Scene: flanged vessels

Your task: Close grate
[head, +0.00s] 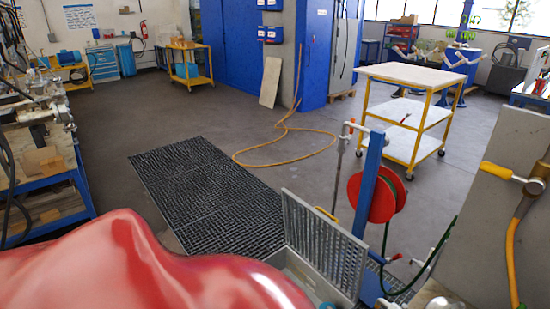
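A light metal grate (319,246) with slots stands raised and tilted, hinged or resting at the edge of a low metal box (297,274) at the bottom centre. The box is open at the top; its lower part is cut off by the picture's edge and a red shape. A dark floor grating (207,192) lies flat in the floor behind and left of it. Neither of my grippers is in view.
A large glossy red surface (140,265) fills the bottom left. A blue post (368,185) with a red reel (378,194) stands beside the raised grate. A yellow cart (408,75) stands behind. A yellow hose (290,153) lies on the floor.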

